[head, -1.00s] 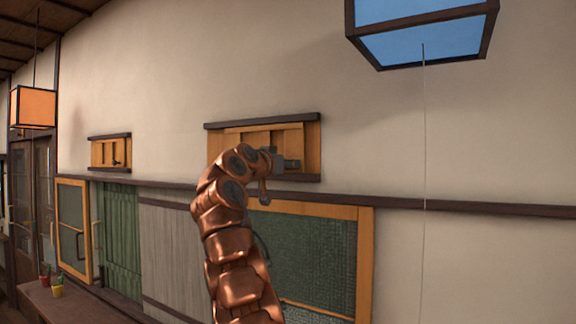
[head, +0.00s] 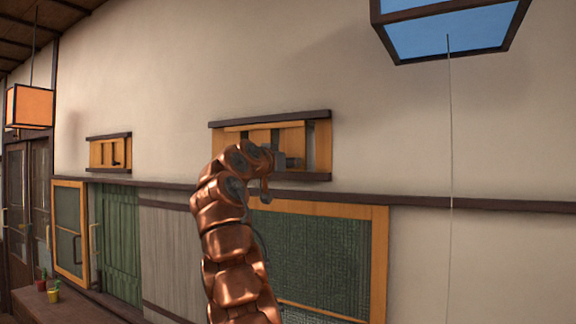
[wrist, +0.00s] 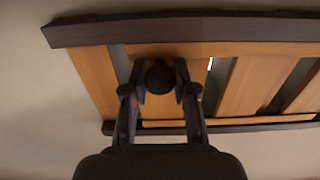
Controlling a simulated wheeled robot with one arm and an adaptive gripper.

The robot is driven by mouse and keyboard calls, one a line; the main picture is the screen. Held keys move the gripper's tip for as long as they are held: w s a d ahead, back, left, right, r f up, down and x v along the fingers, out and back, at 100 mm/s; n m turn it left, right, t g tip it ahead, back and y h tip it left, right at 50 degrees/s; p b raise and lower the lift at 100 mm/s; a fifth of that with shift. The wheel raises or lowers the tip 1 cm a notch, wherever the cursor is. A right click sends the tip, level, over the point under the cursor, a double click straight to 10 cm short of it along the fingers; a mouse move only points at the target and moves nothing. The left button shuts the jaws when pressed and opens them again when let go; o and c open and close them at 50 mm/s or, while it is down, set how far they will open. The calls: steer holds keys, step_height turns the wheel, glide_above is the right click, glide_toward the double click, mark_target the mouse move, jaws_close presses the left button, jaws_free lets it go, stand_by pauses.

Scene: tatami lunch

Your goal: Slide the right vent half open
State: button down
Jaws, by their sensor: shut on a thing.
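The right vent (head: 318,165) is a wooden slatted panel between dark rails, high on the wall in the head view. It fills the top of the wrist view (wrist: 250,88). Narrow grey gaps show between its slats. My gripper (wrist: 160,92) is shut on the vent's dark round knob (wrist: 160,74), with one finger on each side of it. In the head view my arm covers the vent's lower left part, and the knob is hard to make out there.
A smaller vent (head: 97,153) with a dark knob is farther left on the wall. A dark wall rail (head: 480,204) runs below, above a wood-framed green screen (head: 378,265). A blue lantern (head: 455,35) hangs at upper right with a cord (head: 450,150) below it.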

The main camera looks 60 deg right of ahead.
steer(key=c, duration=0.9)
jaws_free()
steer(key=shift+r, duration=0.1)
steer(key=shift+s+a+r, duration=0.1)
steer(key=shift+s+a, duration=0.05)
steer(key=shift+a, duration=0.1)
steer(key=shift+s+a, duration=0.1)
steer(key=shift+a, duration=5.65)
